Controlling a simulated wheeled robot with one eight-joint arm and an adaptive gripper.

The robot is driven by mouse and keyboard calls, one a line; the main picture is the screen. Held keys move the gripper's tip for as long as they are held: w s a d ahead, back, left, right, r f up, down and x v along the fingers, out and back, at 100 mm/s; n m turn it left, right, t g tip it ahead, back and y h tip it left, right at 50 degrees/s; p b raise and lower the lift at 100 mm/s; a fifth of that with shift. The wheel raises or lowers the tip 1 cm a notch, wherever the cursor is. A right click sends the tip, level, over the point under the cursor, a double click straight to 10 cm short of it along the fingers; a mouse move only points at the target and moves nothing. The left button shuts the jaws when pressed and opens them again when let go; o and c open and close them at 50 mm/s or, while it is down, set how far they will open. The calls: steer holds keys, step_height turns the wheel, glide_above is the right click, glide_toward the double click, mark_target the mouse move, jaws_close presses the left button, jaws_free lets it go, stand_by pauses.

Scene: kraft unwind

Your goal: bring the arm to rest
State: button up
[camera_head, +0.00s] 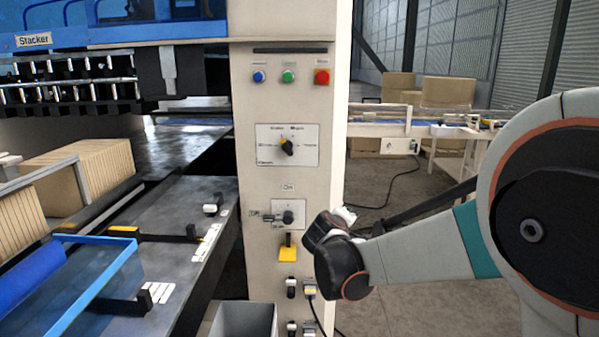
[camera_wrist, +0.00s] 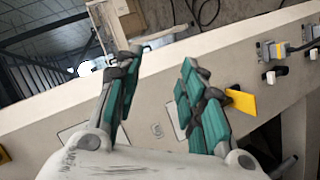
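My arm reaches in from the right in the head view, and its dark wrist lies in front of the right edge of the cream control column (camera_head: 255,110). My gripper shows in the wrist view (camera_wrist: 160,64). Its two teal-and-grey fingers stand apart with nothing between them, so it is open and empty. In the head view the wrist hides most of the gripper. A yellow piece (camera_head: 288,252) on the column is left of my wrist; a yellow plate in the wrist view (camera_wrist: 241,102) appears just beyond the right finger. I cannot tell whether they touch.
The column carries blue, green and red buttons (camera_head: 321,77), a selector dial (camera_head: 287,146) and a lower knob (camera_head: 288,217). A grey bin (camera_head: 245,322) stands at its foot. Cardboard sheets (camera_head: 95,172) lie at the left. Open floor (camera_head: 385,190) shows right of the column.

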steer(key=s+d+r+m+g, duration=0.1)
steer(key=s+d+m, duration=0.1)
steer(key=s+d, duration=0.35)
steer(key=s+d+m+g+y, duration=0.1)
steer(key=s+d+m+g, duration=0.1)
steer(key=s, duration=0.7)
steer(key=s+d+r+m+g, duration=0.1)
steer(key=s+d+m, duration=0.15)
steer(key=s, duration=0.45)
steer(key=s+a+f+m+y, duration=0.1)
steer(key=s+f, duration=0.1)
steer(key=s, duration=0.7)
steer(key=s+a+f+m+g+y, duration=0.1)
steer(key=s+f+y, duration=0.1)
steer(key=s, duration=0.7)
steer(key=shift+s+f+g+b, duration=0.3)
steer(key=shift+s+f, duration=0.1)
steer(key=shift+f, duration=0.2)
steer(key=shift+c, duration=0.4)
